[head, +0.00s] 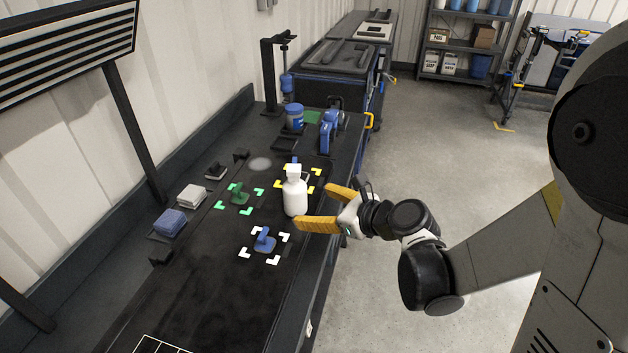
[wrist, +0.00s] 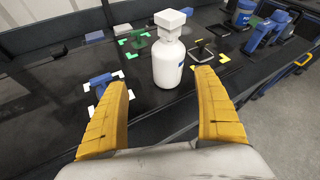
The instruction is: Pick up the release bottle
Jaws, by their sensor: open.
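The release bottle (head: 295,195) is white with a squared white cap and stands upright on the dark bench near its right edge. In the wrist view the bottle (wrist: 168,62) stands ahead of my gripper, roughly between the lines of the two fingers and a little beyond their tips. My gripper (head: 318,206) has yellow fingers, spread open and empty, at the bench's right edge, just right of the bottle. In the wrist view the open fingers (wrist: 163,80) show no contact with the bottle.
A blue tool (head: 264,240) lies inside white corner marks, and a green tool (head: 239,194) inside green ones. Yellow marks (head: 313,187) lie behind the bottle. A blue jar (head: 294,117) and a blue device (head: 328,131) stand farther back. The near bench surface is mostly clear.

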